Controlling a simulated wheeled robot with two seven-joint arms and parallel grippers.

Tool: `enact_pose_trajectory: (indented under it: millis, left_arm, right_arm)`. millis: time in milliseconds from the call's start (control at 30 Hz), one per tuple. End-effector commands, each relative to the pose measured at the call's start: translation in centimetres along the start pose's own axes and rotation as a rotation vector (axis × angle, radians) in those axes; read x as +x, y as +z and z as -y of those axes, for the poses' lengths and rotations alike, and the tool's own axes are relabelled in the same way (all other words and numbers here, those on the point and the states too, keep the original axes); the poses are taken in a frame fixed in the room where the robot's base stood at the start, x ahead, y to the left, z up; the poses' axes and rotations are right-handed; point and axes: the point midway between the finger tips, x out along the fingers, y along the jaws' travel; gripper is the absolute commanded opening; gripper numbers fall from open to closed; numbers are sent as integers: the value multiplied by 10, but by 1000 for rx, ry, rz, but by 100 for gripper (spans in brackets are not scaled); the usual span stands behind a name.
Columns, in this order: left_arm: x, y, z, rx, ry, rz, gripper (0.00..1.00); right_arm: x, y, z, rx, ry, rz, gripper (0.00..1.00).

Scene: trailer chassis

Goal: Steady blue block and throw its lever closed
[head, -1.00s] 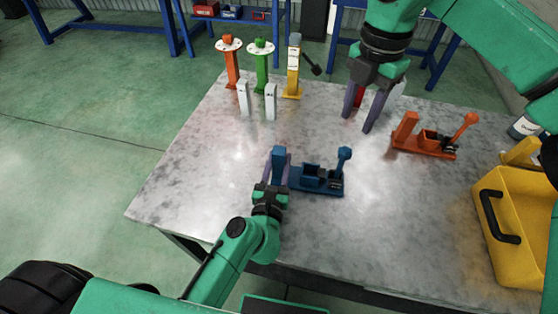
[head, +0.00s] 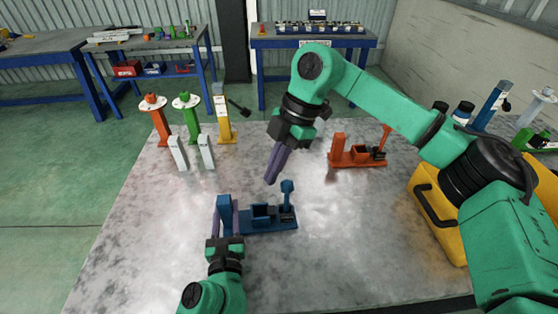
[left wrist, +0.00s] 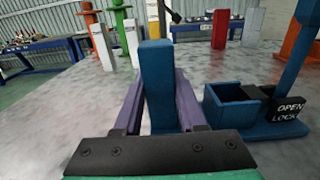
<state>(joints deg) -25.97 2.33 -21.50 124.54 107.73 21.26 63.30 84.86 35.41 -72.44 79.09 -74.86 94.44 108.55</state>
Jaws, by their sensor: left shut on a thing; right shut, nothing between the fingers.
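The blue block (head: 266,226) lies on the grey table, with a tall post (head: 225,213) at its left end, an open box in the middle and a lever (head: 288,196) at its right end. The lever stands upright. In the left wrist view the blue post (left wrist: 157,85) is between the fingers, and a label beside the box (left wrist: 236,112) reads "OPEN LOCK". My left gripper (head: 228,208) is shut on the post. My right gripper (head: 272,182) is shut and empty, in the air behind the blue block and near the lever's upper end.
An orange block (head: 357,158) with an upright lever stands behind right. Orange, green and yellow stands (head: 224,120) and two white blocks (head: 206,151) are at the back left. A yellow crate (head: 430,205) is at right. The table's front is mostly clear.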

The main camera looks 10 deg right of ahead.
Motion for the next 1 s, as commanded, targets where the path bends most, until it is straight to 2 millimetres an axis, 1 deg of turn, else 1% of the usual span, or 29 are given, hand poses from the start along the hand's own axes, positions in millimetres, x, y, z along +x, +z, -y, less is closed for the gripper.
enact_pose_trajectory:
  millis: [33, 233, 267, 300, 400, 500, 1000]
  left_arm:
    - [0, -1, 0, 1, 1, -2, 0]
    - [0, -1, 0, 1, 1, -2, 0]
    - [0, -1, 0, 1, 1, -2, 0]
    - [0, -1, 0, 1, 1, -2, 0]
    - [0, -1, 0, 1, 1, -2, 0]
    - [0, -1, 0, 1, 1, -2, 0]
    - [0, -1, 0, 1, 0, -2, 0]
  right_arm:
    - [12, 0, 1, -1, -4, 0, 0]
    - [56, 0, 1, -2, -4, 0, 0]
    - [55, 4, 0, 2, 0, 0, 0]
    - [50, 14, 0, 5, 3, 2, 0]
    - [45, 28, 0, 2, 1, 2, 0]
    - [42, 36, 0, 0, 1, 2, 0]
    - [40, 39, 1, -1, 0, 2, 0]
